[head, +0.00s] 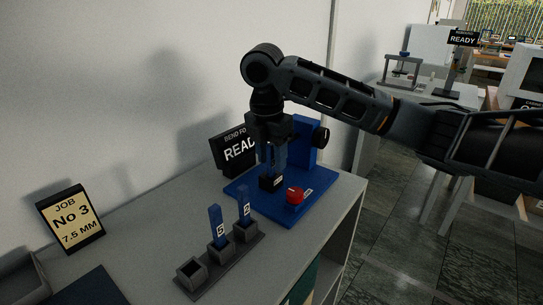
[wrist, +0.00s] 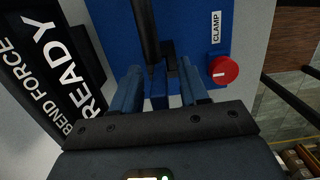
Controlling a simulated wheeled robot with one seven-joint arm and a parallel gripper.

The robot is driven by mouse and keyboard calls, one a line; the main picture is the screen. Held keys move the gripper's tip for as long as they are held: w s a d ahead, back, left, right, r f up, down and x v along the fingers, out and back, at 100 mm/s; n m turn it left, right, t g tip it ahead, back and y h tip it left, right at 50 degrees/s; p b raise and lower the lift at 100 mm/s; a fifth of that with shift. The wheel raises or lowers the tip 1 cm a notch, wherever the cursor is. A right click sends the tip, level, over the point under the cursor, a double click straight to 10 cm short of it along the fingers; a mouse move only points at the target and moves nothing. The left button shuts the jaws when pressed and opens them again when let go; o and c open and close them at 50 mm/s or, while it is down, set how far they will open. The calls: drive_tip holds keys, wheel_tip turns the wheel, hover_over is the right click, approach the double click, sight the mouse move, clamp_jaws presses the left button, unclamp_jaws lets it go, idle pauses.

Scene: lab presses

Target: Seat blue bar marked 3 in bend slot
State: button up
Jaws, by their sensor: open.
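My gripper (head: 270,158) is over the blue bend press (head: 328,191), pointing down, with its fingers apart. In the wrist view, my gripper (wrist: 160,88) has one finger on each side of a narrow blue piece (wrist: 158,101), with gaps between. This piece looks like a bar standing upright at the dark slot block (head: 270,183). No number on it is readable, and how deep it sits cannot be told. Two other blue bars, marked 5 (head: 216,224) and 2 (head: 244,203), stand in the rack (head: 232,261). The rack's front-left socket (head: 191,273) is empty.
A red clamp knob (head: 294,195) is on the press base and shows in the wrist view (wrist: 223,69). The bend force display (head: 237,149) reads READY, close behind my gripper. A sign (head: 70,219) reads Job No 3, 7.5 mm. The bench's right edge is near the press.

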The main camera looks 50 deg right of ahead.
wheel_tip(320, 180, up, 12)
drive_tip(key=a+p, duration=0.1)
drive_tip(key=shift+a, duration=0.25)
idle(0.6)
